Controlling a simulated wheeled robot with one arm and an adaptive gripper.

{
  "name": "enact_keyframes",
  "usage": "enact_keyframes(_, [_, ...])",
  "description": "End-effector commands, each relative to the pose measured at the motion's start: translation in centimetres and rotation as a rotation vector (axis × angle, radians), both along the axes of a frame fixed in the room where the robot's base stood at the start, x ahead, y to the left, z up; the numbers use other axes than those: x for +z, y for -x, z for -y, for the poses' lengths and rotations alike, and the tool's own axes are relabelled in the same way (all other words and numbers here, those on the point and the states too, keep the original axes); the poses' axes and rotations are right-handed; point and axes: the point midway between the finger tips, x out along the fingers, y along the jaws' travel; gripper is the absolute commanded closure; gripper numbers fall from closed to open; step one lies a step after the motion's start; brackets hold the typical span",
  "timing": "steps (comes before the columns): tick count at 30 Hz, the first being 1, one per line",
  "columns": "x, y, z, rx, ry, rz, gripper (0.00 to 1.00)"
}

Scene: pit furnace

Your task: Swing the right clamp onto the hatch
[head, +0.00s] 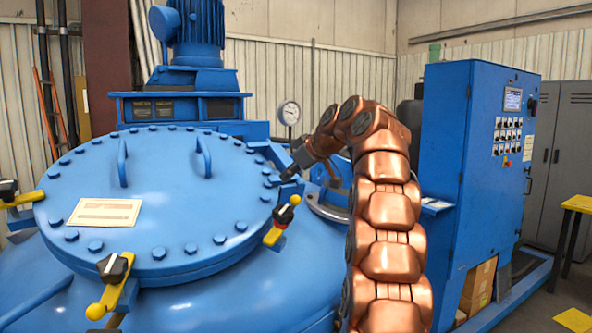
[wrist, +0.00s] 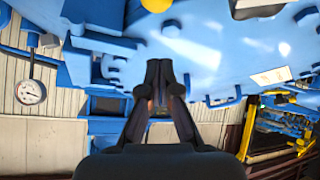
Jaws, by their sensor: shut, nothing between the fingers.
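The hatch (head: 170,190) is a round blue bolted lid with two handles on top; part of it shows in the wrist view (wrist: 210,40). The right clamp (head: 273,236) is a yellow bar with a black, red-marked knob, standing at the lid's right rim; whether it rests on the lid cannot be told. My gripper (head: 287,173) is behind the clamp, near the rim, apart from the clamp in the picture. In the wrist view the gripper (wrist: 158,68) has its fingers together and empty. A yellow ball (wrist: 158,4) shows just beyond the fingertips, cut by the top edge.
Two more yellow clamps, front (head: 110,287) and left (head: 18,199), stand at the lid's rim. A blue motor (head: 197,35) rises behind the lid. A pressure gauge (head: 289,113) stands behind my gripper. A blue control cabinet (head: 455,150) is at the right.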

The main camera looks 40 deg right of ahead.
Motion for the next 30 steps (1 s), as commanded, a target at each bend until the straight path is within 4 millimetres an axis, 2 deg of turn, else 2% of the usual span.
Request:
enact_keyframes(9, [-2.6,-3.1,-0.6,-0.002,-0.002,-0.005,1.00])
enact_keyframes(30, [-4.3,-0.1,0.9,-0.002,0.000,-0.001,1.00])
